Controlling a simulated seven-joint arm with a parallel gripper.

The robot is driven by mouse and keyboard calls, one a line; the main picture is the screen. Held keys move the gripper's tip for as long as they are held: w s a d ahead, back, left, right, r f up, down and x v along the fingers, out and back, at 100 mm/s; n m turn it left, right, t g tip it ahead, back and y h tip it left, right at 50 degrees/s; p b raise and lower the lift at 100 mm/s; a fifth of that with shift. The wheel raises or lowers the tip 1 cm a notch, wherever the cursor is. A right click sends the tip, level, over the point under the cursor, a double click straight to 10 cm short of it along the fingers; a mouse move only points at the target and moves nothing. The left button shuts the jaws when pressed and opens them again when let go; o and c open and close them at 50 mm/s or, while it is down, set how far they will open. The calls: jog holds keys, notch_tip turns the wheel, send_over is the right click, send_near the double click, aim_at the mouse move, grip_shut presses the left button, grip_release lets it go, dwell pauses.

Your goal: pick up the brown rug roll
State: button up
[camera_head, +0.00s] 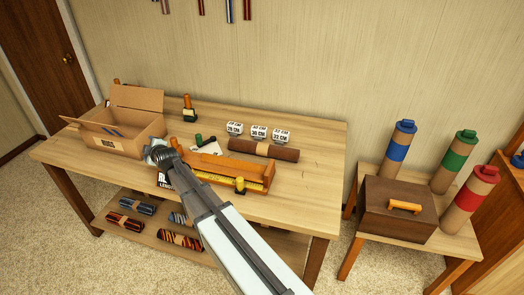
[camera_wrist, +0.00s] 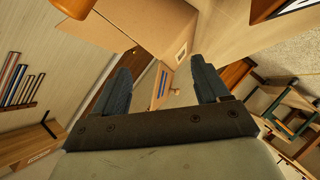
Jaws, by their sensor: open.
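The brown rug roll (camera_head: 264,150) lies on the table towards its right back part, with a light band around its middle. It lies just behind the wooden measuring trough (camera_head: 240,168) and in front of the white number tags. My gripper (camera_head: 158,152) is at the left front of the table, left of the trough and well left of the roll. In the wrist view my gripper (camera_wrist: 165,82) has its two dark fingers spread apart with nothing between them. The roll does not show in the wrist view.
An open cardboard box (camera_head: 120,125) stands at the table's left; the wrist view also shows it (camera_wrist: 155,25). Several small size tags (camera_head: 258,131) stand behind the roll. A side table holds a brown case (camera_head: 395,208) and upright tubes. The table's right end is clear.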

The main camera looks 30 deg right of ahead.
jog(key=s+d+r+m+g+h, duration=0.1)
jog(key=d+r+m, duration=0.15)
jog(key=d, duration=1.25)
jog(key=g+h, duration=0.1)
jog(key=g, duration=0.6)
send_near(264, 146)
jog(key=shift+m, duration=0.35)
jog(key=x, duration=1.1)
jog(key=shift+d+f, duration=0.15)
jog(key=c, duration=1.1)
